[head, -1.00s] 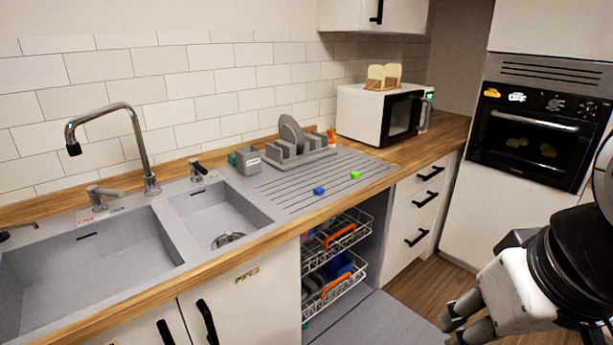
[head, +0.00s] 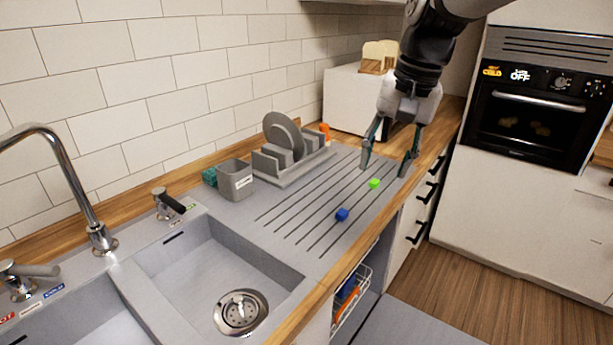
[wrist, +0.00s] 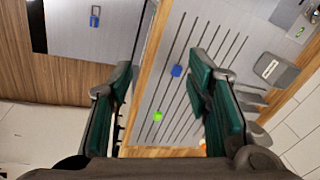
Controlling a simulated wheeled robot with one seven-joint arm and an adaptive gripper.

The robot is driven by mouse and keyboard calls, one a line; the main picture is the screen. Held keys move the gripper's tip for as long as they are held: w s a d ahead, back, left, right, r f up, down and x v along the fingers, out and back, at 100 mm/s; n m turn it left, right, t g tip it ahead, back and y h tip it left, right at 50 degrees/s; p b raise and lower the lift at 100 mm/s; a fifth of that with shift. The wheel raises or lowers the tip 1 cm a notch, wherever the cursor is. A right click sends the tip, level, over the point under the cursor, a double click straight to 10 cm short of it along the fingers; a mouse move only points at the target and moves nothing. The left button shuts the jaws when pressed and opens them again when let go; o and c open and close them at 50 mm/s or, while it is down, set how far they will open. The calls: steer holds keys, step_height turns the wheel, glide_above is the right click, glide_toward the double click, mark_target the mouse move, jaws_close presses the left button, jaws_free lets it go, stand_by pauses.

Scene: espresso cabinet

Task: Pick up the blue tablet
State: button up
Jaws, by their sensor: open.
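The blue tablet (head: 342,214) is a small blue block lying on the grey ribbed drainboard (head: 290,240) beside the sink. It also shows in the wrist view (wrist: 177,71), above and between the fingers in the picture. A small green block (head: 374,183) lies behind it to the right, and shows lower left of it in the wrist view (wrist: 158,116). My gripper (head: 388,166) is open and empty, pointing down above the drainboard. It is apart from both blocks, nearer the green one in the head view.
A dish rack (head: 290,165) with a grey plate and a grey cup (head: 235,180) stand behind the drainboard. A white microwave (head: 350,100) with bread on top is behind my arm. The sink basin (head: 190,275) is at the left. A dishwasher rack (head: 352,295) shows below the counter.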

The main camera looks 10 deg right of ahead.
steer(key=w+f+m, duration=0.2)
steer(key=w+f, duration=0.2)
steer(key=w, duration=0.5)
steer(key=m+g+h, duration=0.1)
steer(key=g, duration=0.1)
glide_toward(341, 212)
step_height(341, 212, down, 3)
steer(key=shift+s+a, duration=0.1)
steer(key=shift+s+f+p, duration=0.1)
steer(key=shift+f+p, duration=0.5)
steer(key=shift+f, duration=2.3)
steer(key=c, duration=0.9)
